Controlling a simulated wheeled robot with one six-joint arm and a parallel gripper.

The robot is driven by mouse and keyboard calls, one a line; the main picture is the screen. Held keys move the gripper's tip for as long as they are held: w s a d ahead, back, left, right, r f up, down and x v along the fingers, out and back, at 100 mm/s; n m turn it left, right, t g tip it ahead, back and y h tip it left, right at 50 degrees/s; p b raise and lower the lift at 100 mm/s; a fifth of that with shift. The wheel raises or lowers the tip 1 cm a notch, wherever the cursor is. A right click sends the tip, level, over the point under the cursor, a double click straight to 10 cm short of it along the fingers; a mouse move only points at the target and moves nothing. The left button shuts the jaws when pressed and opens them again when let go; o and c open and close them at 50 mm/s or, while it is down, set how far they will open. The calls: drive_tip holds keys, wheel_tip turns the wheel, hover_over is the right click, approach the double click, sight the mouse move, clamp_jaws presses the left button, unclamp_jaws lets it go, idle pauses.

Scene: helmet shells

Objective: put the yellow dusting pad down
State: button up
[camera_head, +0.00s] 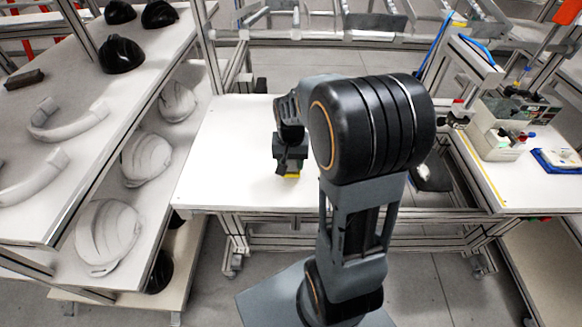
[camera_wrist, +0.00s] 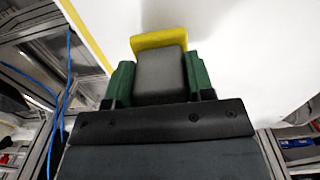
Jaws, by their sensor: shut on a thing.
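The yellow dusting pad (camera_wrist: 158,38) shows as a yellow strip beyond a dark block in the wrist view. My gripper (camera_wrist: 160,78) is shut on it, with a green finger pad on each side of the dark block. In the head view, my gripper (camera_head: 289,165) points down over the white table (camera_head: 225,150), and a small part of the yellow pad (camera_head: 292,176) shows under it. I cannot tell whether the pad touches the table. My arm hides part of the table's right side.
The table's left part is clear. A shelf (camera_head: 60,95) at the left holds black helmets (camera_head: 121,54) and pale curved parts; white shells (camera_head: 107,236) sit below. At the right, a second table (camera_head: 490,180) carries a bin (camera_head: 497,135) and a blue tray (camera_head: 556,160).

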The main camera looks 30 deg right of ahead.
sight(291, 168)
drive_tip(key=shift+f, duration=1.35)
drive_tip(key=shift+f, duration=0.2)
drive_tip(key=o, duration=0.8)
drive_tip(key=shift+o, duration=0.2)
